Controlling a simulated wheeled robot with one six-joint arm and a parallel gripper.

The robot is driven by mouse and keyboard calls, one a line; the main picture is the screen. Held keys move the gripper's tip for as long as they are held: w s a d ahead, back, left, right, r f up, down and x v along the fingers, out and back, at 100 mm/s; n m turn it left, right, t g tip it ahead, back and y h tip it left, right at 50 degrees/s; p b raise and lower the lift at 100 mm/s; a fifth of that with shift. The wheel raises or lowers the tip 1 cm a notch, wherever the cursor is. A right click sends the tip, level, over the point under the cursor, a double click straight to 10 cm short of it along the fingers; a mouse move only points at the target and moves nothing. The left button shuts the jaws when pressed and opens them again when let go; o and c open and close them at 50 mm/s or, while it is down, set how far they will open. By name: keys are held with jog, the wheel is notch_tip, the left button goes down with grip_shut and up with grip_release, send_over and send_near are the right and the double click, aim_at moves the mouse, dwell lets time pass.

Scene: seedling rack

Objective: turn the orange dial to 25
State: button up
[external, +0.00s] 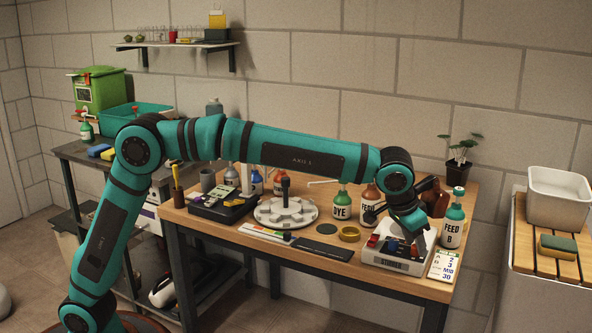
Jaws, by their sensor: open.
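A white-topped device with a dark front label that seems to read STIRRER (385,260) sits at the front right of the wooden table. Small red and blue parts show on its top. I cannot make out an orange dial; it may be hidden by my gripper or too small to tell. My gripper (418,240) is open and points down over the right part of the device. Whether its fingers touch anything there cannot be told.
A card with numbers (443,265) stands right of the device, with the FEED B bottle (454,226) behind it. The DYE bottle (340,208) and a yellow ring (350,234) are to the left. A round white rack (287,222) stands mid-table.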

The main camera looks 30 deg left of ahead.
jog(key=shift+w+d+f, duration=0.1)
jog(key=shift+f, duration=0.25)
jog(key=shift+c, duration=0.3)
grip_shut()
jog(key=shift+m, duration=0.3)
jog(key=m+g, duration=0.1)
jog(key=m, duration=0.1)
jog(key=m+g+h, duration=0.1)
jog(key=m, duration=0.2)
jog(key=shift+w, duration=0.15)
jog(key=m+g, duration=0.1)
jog(key=m, duration=0.2)
jog(key=m+g, duration=0.1)
jog(key=m, duration=0.2)
jog(key=shift+w, duration=0.15)
